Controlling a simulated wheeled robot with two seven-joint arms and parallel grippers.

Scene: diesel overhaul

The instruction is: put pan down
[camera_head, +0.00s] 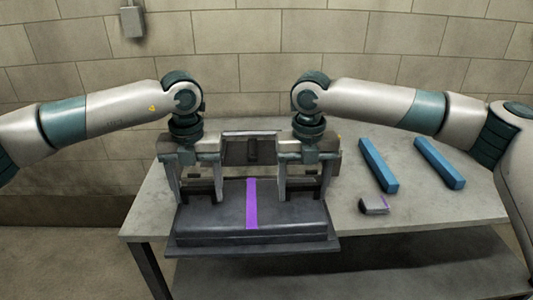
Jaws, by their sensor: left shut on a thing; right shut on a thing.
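The pan (205,228) is a dark grey, wide-rimmed piece with a purple stripe down its middle. It shows at the near edge of the table, its front rim overhanging that edge. My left gripper (196,190) points down and is shut on the left part of the pan. My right gripper (303,189) points down and is shut on its right part. The fingertips are partly hidden against dark parts. I cannot tell whether the pan touches the tabletop.
The grey table (440,208) has free room at its right front. Two blue bars, one nearer (378,165) and one farther right (440,163), lie on it. A small dark block (373,205) with a purple mark lies right of the pan. A brick wall (400,40) stands behind.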

